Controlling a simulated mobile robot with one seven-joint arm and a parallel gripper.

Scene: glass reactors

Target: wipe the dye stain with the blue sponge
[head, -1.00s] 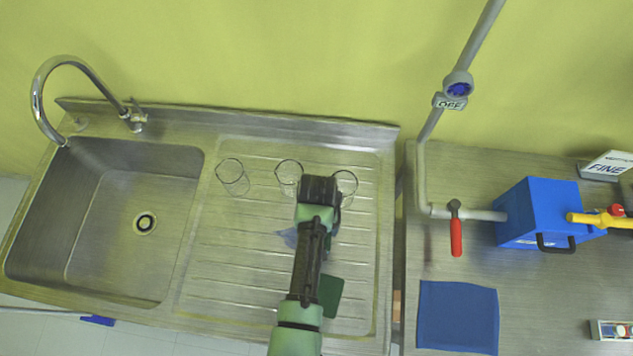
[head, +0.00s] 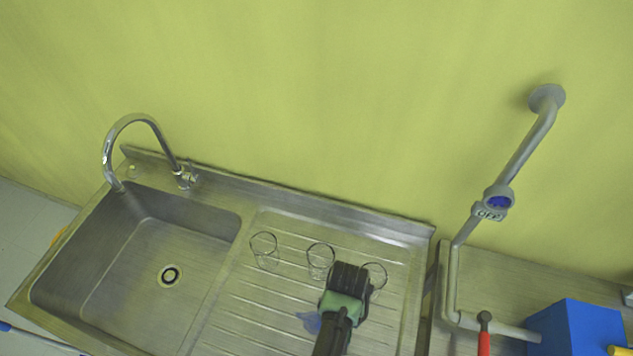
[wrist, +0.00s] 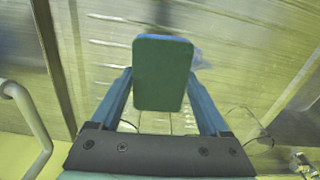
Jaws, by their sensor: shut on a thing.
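My gripper (wrist: 162,78) is shut on a small rectangular pad, apparently the blue sponge (wrist: 163,65); its near face looks green and its edges blue. In the head view my gripper (head: 346,284) is over the ribbed drainboard, at the near side of the glass beakers, and hides the sponge. A pale blue patch, apparently the dye stain (head: 310,322), shows on the drainboard just left of my gripper. In the wrist view a bluish patch (wrist: 201,60) shows right of the sponge. I cannot tell whether the sponge touches the drainboard.
Three clear glass beakers stand close by: left (head: 263,248), middle (head: 320,262) and right (head: 376,282). The sink basin (head: 120,270) with its tap (head: 145,120) is at the left. A pipe (head: 452,280), red-handled valve (head: 484,340) and blue box (head: 575,330) are at the right.

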